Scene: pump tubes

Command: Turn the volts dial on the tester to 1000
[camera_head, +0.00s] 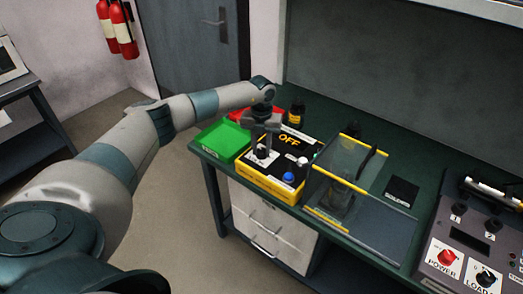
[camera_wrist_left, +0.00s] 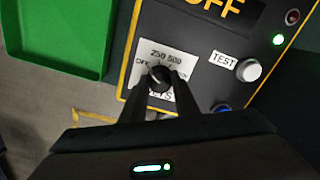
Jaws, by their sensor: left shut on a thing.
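The tester (camera_head: 258,184) is a black box with yellow edges on the green bench, and its display (camera_head: 289,139) reads OFF. The volts dial (camera_wrist_left: 157,80) is a black knob on a white label plate (camera_wrist_left: 180,52) marked OFF, 250 and 500; a further mark at right is partly hidden by a finger. A pale pointer line on the knob seems to point up-left, between OFF and 250. My left gripper (camera_wrist_left: 159,84) is shut on the knob from above, one finger on each side. It also shows over the tester in the head view (camera_head: 261,146). My right gripper is out of view.
Beside the dial are a white TEST button (camera_wrist_left: 249,70), a blue button (camera_wrist_left: 222,107) and a lit green lamp (camera_wrist_left: 278,40). A green tray (camera_head: 222,142) lies left of the tester. A clear yellow-edged guard box (camera_head: 340,178) stands close on its right, with a control panel (camera_head: 472,235) beyond.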

